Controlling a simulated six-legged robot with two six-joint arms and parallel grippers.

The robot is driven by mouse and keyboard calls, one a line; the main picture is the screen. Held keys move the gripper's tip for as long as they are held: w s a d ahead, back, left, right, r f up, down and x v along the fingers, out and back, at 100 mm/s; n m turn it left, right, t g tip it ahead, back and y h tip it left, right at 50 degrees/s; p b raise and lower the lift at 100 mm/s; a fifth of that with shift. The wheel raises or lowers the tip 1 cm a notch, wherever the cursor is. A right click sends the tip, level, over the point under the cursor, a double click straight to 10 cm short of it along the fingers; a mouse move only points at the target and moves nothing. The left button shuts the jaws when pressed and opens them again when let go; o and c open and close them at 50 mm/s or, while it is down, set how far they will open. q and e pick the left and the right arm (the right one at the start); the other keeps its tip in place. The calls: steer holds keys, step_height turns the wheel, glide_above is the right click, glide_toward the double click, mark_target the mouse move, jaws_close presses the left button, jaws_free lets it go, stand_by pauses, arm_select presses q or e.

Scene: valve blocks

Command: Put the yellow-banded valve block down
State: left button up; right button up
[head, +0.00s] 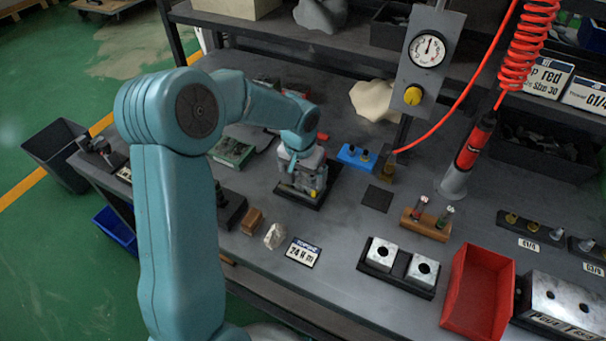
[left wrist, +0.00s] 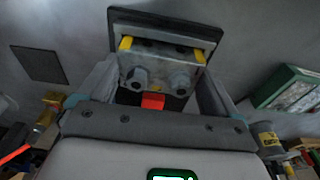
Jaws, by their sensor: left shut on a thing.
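The yellow-banded valve block (left wrist: 165,68) is grey metal with a yellow band near each end. My left gripper (left wrist: 160,80) is shut on it, one finger at each side. A small red part (left wrist: 153,101) shows between the block and my palm. In the head view my left gripper (head: 300,170) points down with the valve block (head: 312,186) over a black flat tray (head: 312,204). The tray's edge (left wrist: 165,14) also shows just behind the block in the left wrist view. I cannot tell whether the block touches the tray. My right gripper is not in view.
A green box (head: 232,152) lies left of the tray. A blue fitting holder (head: 355,157) and a dark square pad (head: 377,198) lie to the right. Two metal blocks in a black holder (head: 398,268) and a red bin (head: 478,295) stand at the front right. A gauge panel (head: 428,60) rises behind.

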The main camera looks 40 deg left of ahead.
mark_target(300, 182)
arm_select(q)
steer(key=shift+s, duration=0.1)
steer(key=shift+f, duration=0.15)
steer(key=o, duration=1.2)
steer(key=shift+f, duration=0.1)
steer(key=r, duration=0.4)
steer(key=s+r, duration=0.1)
steer(key=r, duration=0.7)
steer(key=shift+s+d+r+p, duration=0.15)
steer(key=shift+d+r+p, duration=0.05)
steer(key=shift+d+p, duration=0.1)
steer(key=shift+s+a+f, duration=0.1)
steer(key=shift+s, duration=0.05)
